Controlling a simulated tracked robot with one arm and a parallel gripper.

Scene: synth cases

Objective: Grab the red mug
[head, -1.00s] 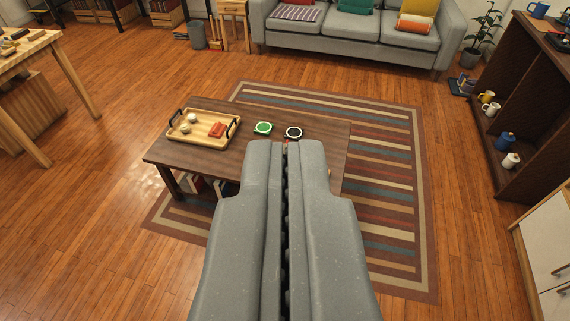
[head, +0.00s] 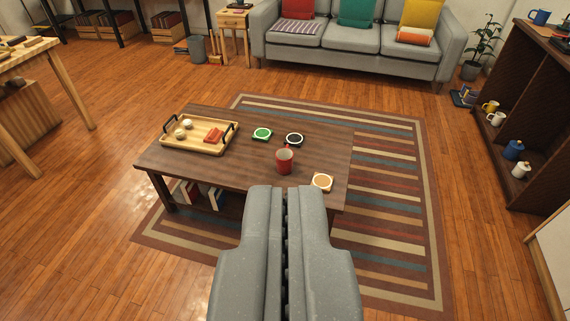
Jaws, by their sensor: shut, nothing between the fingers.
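The red mug (head: 284,162) stands upright on the dark wooden coffee table (head: 240,174), right of the table's middle. Its handle seems to point up and away from me, at its far side. My gripper (head: 286,190) is shut and empty. In the picture its tips end just below the mug, over the table's near edge. The mug is apart from the fingers and fully in view.
A wooden tray (head: 222,148) with small items sits on the table's left. A striped rug (head: 392,215) lies under the table. A shelf unit (head: 540,122) stands at right, a grey sofa (head: 360,45) behind.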

